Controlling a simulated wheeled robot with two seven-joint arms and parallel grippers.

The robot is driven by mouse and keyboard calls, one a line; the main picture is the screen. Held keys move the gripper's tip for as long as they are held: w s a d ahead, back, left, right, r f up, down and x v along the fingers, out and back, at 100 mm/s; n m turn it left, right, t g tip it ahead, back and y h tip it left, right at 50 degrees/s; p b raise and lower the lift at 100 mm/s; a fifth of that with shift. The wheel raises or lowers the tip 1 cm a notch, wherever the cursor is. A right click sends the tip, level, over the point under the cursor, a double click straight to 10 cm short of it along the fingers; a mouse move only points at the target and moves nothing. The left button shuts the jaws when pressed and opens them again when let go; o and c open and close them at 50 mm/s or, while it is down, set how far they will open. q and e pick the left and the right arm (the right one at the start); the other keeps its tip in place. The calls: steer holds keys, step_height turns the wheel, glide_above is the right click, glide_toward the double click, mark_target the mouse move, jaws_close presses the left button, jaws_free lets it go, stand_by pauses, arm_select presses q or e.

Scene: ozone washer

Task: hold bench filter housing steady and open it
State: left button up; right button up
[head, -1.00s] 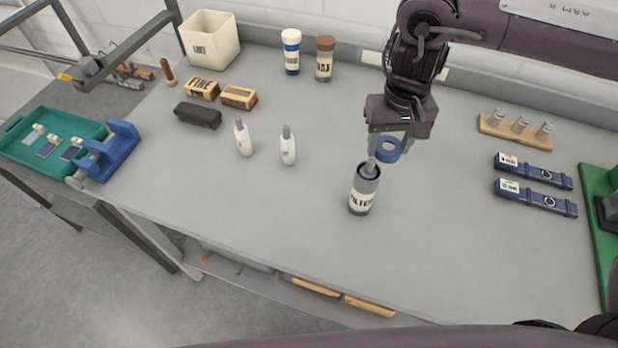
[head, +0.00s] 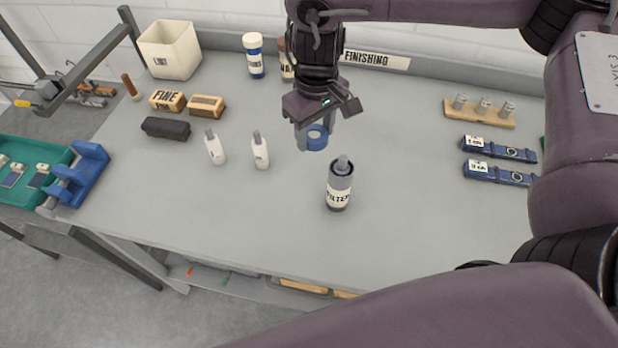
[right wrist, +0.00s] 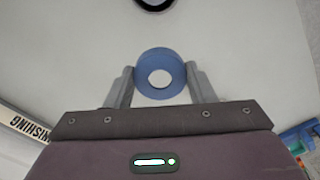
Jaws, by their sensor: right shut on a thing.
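The filter housing (head: 340,196) is a grey cylinder with a cream FILTER label, upright on the bench. Its top is open, with a dark rim and a grey rounded insert showing inside. Its dark rim (right wrist: 153,5) is cut off by the top edge of the right wrist view. My right gripper (head: 316,136) is shut on a blue ring cap (head: 318,146), behind and left of the housing and apart from it. The right wrist view shows the ring (right wrist: 160,54) between both fingers. I cannot tell whether the ring touches the bench. My left gripper is not in view.
Two white bottles (head: 215,148) (head: 260,152) stand left of the ring. Brushes (head: 166,128), a cream bin (head: 170,52) and jars (head: 254,58) are farther back. Blue strap-like tools (head: 498,150) and a wooden peg block (head: 480,114) lie right. The front bench (head: 240,225) is clear.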

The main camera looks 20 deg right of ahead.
steer(key=n, duration=0.2)
steer(key=a+r+n+p, duration=0.1)
steer(key=n, duration=0.1)
steer(key=r+n+p, duration=0.1)
steer(key=n, duration=0.1)
steer(key=shift+s+a+r, duration=0.1)
steer(key=shift+a, duration=0.1)
step_height(320, 180, up, 2)
steer(key=a+n+p, duration=0.2)
steer(key=n+p, duration=0.1)
steer(key=n, duration=0.4)
steer(key=n+b, duration=0.3)
steer(key=n, duration=0.6)
glide_above(299, 178)
step_height(299, 178, down, 13)
steer(key=shift+s+a+r, duration=0.1)
step_height(299, 178, down, 4)
steer(key=shift+r, duration=0.15)
steer(key=shift+f, duration=0.5)
